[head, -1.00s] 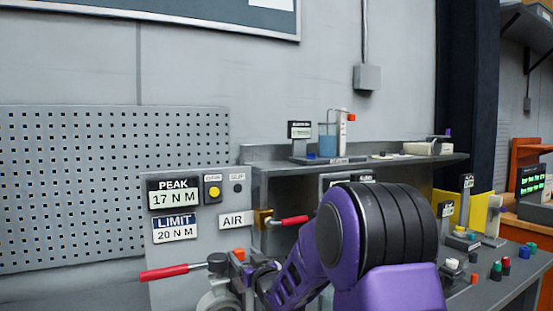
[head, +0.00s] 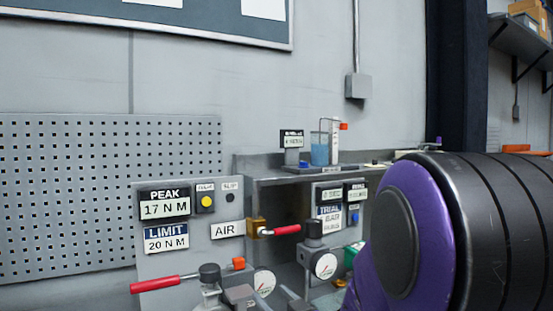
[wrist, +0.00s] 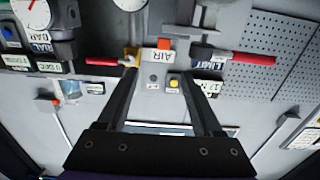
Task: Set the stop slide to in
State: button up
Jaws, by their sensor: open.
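No part in view is labelled as the stop slide. In the wrist view, which looks upside down, an orange block (wrist: 164,43) shows next to the AIR label (wrist: 158,56). My gripper (wrist: 160,72) is open and empty, its two fingers pointing towards the panel and spread around the label area. In the head view the gripper is hidden or out of frame.
A second red handle (head: 286,230) on a brass valve (head: 257,228) projects right of the AIR label (head: 227,230). Gauges (head: 325,265) stand lower right. A shelf (head: 270,178) holds a blue beaker (head: 319,152). My purple arm covers the right side.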

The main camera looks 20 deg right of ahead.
jog(key=w+d+r+n+t, duration=0.1)
jog(key=w+r+t, duration=0.1)
jog(key=r, duration=0.8)
jog(key=w+d+r+n+t, duration=0.1)
jog(key=w+r+t, duration=0.1)
jog(key=r, duration=0.8)
jog(key=w+d+r+n+t+h+b, duration=0.1)
jog(key=w+r, duration=0.3)
jog(key=r, duration=0.6)
jog(key=shift+r+n+t, duration=0.3)
jog(key=shift+n+t, duration=0.1)
jog(key=shift+t, duration=0.1)
